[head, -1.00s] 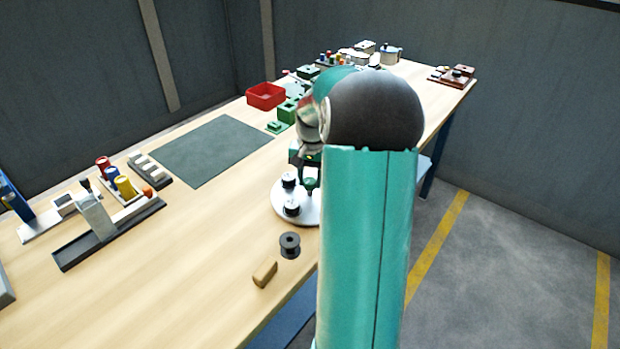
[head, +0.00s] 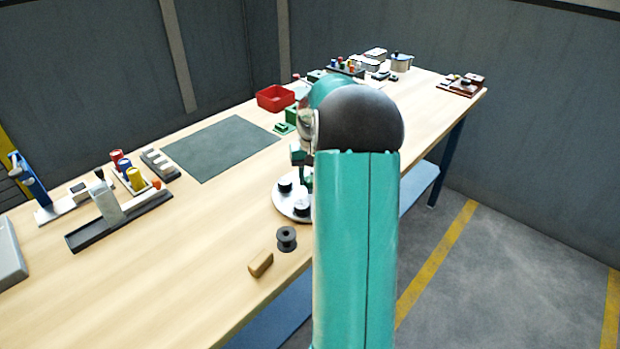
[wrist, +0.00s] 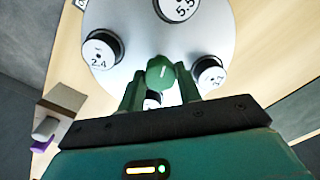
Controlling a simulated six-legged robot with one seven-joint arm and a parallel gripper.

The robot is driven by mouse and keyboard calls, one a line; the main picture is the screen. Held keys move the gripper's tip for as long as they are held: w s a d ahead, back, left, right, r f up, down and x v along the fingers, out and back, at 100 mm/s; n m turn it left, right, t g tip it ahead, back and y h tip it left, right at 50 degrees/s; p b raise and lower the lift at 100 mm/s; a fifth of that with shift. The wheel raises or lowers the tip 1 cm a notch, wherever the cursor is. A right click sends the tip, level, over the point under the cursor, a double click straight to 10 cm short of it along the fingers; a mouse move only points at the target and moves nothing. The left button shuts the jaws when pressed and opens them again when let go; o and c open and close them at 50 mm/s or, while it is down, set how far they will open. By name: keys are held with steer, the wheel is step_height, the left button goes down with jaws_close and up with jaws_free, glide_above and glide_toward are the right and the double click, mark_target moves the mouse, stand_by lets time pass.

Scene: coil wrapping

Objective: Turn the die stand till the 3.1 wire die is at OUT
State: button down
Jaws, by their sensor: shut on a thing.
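The die stand is a round white plate (head: 282,205), partly hidden behind my arm in the head view. It fills the top of the wrist view (wrist: 150,30). There its dies read 2.4 (wrist: 99,53) at left and 5.5 (wrist: 178,8) at top. A die at right (wrist: 211,74) has a slanted label that seems to start with 3; I cannot read it surely. Another die is mostly hidden between my fingers. My gripper (wrist: 160,88) is shut on the green knob (wrist: 160,70) at the plate's middle. I cannot make out an OUT mark.
A dark spool (head: 286,238) and a wooden block (head: 261,264) lie in front of the stand. A green mat (head: 220,147), a red bin (head: 275,98) and a rack of coloured spools (head: 130,175) are farther left and back. The bench edge is close by.

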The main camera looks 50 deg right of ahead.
steer(key=shift+r+n, duration=0.1)
steer(key=shift+n, duration=1.8)
steer(key=shift+w+n, duration=0.1)
steer(key=shift+n, duration=13.7)
